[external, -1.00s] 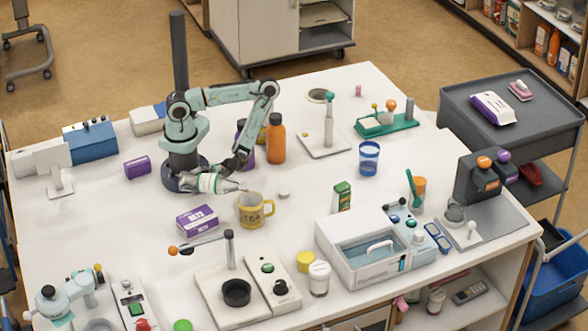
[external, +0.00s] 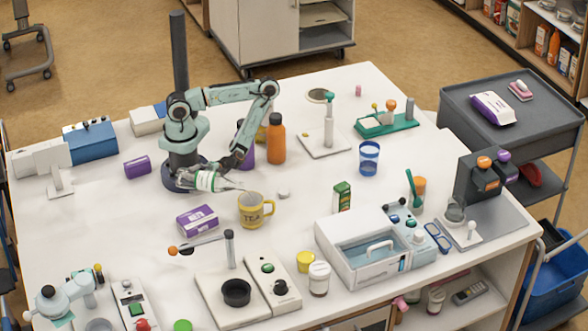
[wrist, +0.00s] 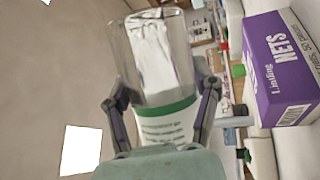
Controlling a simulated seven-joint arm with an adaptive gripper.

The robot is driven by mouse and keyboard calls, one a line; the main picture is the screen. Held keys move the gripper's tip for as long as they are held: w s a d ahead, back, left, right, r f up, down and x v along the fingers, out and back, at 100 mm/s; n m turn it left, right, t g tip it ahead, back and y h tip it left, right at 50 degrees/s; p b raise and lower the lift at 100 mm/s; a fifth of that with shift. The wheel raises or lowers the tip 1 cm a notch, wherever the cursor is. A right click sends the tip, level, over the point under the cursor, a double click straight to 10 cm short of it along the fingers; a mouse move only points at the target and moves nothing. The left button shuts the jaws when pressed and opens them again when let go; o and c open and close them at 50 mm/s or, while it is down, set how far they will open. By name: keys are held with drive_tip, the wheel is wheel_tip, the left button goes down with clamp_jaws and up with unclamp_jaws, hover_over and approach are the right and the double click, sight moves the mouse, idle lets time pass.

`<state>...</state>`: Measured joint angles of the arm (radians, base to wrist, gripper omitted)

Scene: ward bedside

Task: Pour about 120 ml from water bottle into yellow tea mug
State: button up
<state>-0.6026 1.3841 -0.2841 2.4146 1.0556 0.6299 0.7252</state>
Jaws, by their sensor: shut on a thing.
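The water bottle (external: 207,181) is clear with a white and green label. It is tilted nearly flat, its narrower end towards the yellow tea mug (external: 251,210). In the wrist view the bottle (wrist: 153,55) fills the middle, with my gripper (wrist: 163,98) shut on its labelled part. My gripper also shows beside the bottle in the external view (external: 214,178). The mug stands upright on the white table, marked TEA, with its handle to the right. The bottle's end is just above and left of the mug's rim. I cannot tell whether water is flowing, and the mug's contents are not clear.
A purple and white nets box (external: 197,220) lies left of the mug, and shows large in the wrist view (wrist: 285,65). An orange bottle (external: 276,142) stands behind. A small white lid (external: 284,193) lies right of the mug. A lamp-like stand (external: 229,250) is in front.

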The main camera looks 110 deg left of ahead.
drive_tip(key=shift+s+r+n+h, duration=0.3)
drive_tip(key=shift+r+n+h, duration=0.1)
drive_tip(key=shift+r+n, duration=0.45)
idle(1.1)
drive_tip(key=f+m, duration=0.1)
drive_tip(key=f+m+y, duration=0.1)
drive_tip(key=f+m, duration=0.1)
drive_tip(key=s+f+m+g+y, duration=0.1)
drive_tip(key=m, duration=0.1)
drive_tip(key=shift+f, duration=0.35)
drive_tip(key=shift+f+m, duration=0.15)
drive_tip(key=shift+m, duration=0.1)
drive_tip(key=shift+w+r+m+y, duration=0.2)
drive_tip(key=shift+r+m+y, duration=0.05)
drive_tip(key=shift+m+y, duration=0.15)
idle(0.8)
